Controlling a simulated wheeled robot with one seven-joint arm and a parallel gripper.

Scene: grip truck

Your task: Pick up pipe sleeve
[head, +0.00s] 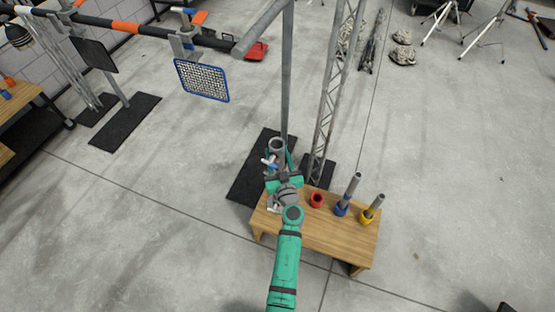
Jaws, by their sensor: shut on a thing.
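My gripper (283,175) is at the end of my green arm, above the back left part of the wooden table. It is shut on a grey hollow tube, which looks like the pipe sleeve (277,146). The tube stands roughly upright in the jaws with its round open top showing. Its lower part is hidden behind the gripper and wrist. A small white and blue handle-like part (269,162) shows at its left side; I cannot tell whether it is joined to the tube.
On the wooden table (330,242) stand an empty red cup (316,199), a blue cup (341,209) and a yellow cup (367,215), the last two holding grey tubes. A vertical pole (287,80) and lattice truss (333,105) rise behind. Open floor lies right.

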